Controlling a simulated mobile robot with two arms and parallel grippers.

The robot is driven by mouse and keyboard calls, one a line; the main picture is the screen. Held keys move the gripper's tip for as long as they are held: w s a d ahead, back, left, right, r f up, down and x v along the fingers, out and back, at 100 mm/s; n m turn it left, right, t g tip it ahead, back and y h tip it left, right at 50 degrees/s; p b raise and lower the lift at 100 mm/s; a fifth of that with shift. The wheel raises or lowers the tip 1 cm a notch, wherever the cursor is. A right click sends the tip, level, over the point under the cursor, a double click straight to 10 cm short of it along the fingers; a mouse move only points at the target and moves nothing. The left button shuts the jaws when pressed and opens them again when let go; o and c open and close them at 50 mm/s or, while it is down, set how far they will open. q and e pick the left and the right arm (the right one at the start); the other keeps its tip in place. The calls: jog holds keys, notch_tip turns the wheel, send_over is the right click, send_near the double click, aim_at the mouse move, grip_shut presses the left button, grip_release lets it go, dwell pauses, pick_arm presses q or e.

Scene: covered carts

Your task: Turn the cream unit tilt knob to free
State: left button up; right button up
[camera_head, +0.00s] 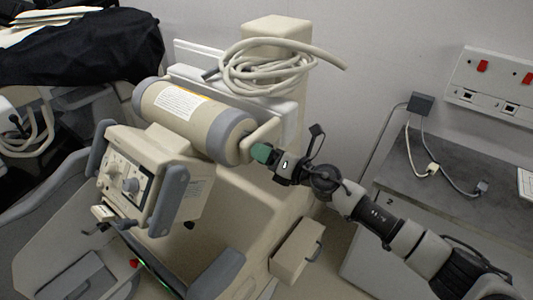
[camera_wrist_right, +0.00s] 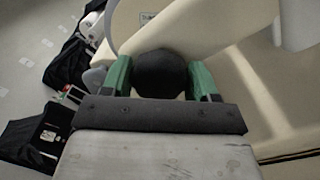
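The cream unit (camera_head: 195,118) is a cylinder with grey end bands on a cream cart, in the middle of the head view. My right gripper (camera_head: 258,152) has green fingers and reaches in from the right to the cylinder's right end. In the right wrist view, a round black knob (camera_wrist_right: 160,73) sits between the two green fingers, one on each side, and fills the gap between them. The fingers look closed against it. The knob is hidden in the head view, and its pointer or marking cannot be made out. My left gripper is not in view.
A control box (camera_head: 140,180) with dials hangs below the cylinder. A coiled cable (camera_head: 265,68) lies on the cart's column. A black cover (camera_head: 80,45) drapes another cart at left. A grey counter (camera_head: 450,165) and wall sockets (camera_head: 495,80) are at right.

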jog(key=o, duration=0.3)
jog(key=shift+o, duration=0.2)
jog(key=b+v, duration=0.1)
jog(key=v, duration=0.9)
jog(key=shift+s+d+b, duration=0.2)
jog(key=shift+d+b, duration=0.1)
jog(key=shift+b, duration=0.05)
